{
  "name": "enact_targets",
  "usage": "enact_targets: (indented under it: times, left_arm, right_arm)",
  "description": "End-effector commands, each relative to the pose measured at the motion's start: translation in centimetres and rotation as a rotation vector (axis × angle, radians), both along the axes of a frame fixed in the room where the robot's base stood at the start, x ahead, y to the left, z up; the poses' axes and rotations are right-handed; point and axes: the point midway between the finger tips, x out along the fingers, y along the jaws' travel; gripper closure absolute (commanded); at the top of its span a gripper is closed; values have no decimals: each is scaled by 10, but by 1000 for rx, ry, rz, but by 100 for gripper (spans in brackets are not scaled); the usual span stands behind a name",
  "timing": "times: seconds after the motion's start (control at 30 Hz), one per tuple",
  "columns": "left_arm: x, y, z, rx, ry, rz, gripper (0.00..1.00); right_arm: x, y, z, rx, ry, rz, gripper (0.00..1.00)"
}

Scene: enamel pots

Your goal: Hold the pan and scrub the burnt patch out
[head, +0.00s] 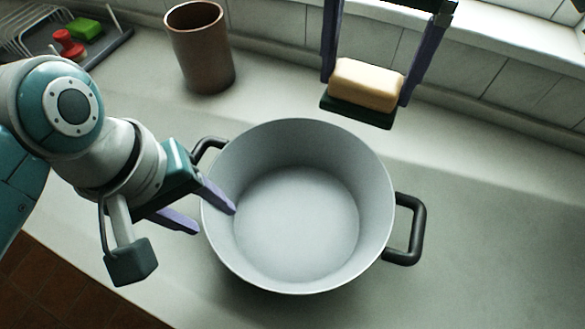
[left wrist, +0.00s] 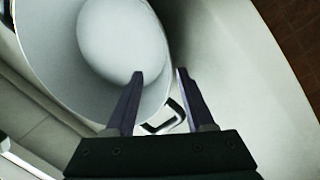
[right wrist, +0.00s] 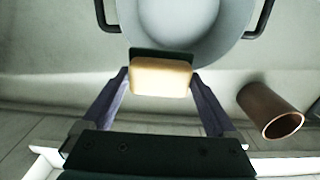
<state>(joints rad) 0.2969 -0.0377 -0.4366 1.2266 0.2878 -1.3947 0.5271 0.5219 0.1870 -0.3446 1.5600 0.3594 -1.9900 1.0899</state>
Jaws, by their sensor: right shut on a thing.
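The pan (head: 298,225) is a grey enamel pot with two black handles, standing upright on the counter; it also shows in the left wrist view (left wrist: 112,45) and right wrist view (right wrist: 185,20). Its inner floor looks evenly pale grey, and I see no dark burnt patch. My left gripper (head: 215,222) is open at the pan's left rim, one finger over the inside and the other outside the wall. My right gripper (head: 366,92) is shut on a cream sponge (head: 367,84) with a dark green underside, held behind the pan's back rim; the right wrist view shows it too (right wrist: 160,78).
A brown cup (head: 200,48) stands behind the pan to the left. A dark tray (head: 118,38) at the back left holds a green block (head: 85,28), a red item (head: 68,44) and a wire rack. A tiled wall and sill run along the back. The counter right of the pan is clear.

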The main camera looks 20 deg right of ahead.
Motion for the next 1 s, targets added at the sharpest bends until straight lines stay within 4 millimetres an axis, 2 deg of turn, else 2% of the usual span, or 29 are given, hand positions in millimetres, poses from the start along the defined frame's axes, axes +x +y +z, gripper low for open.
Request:
enact_targets:
  times: [0.1, 0.47, 0.57, 1.0]
  left_arm:
    - [0, 0, 0, 1, 0, 0, 34]
    - [0, 2, 7, 1, -1, 0, 34]
    - [0, 5, 18, 0, -3, 1, 34]
    - [-2, 24, 103, -1, -4, 1, 34]
  right_arm:
    - [0, 0, 0, 0, 0, 0, 59]
    - [0, 0, 0, 0, 0, 0, 59]
    - [0, 0, 0, 0, 0, 0, 59]
    - [0, 0, 0, 0, 0, 0, 59]
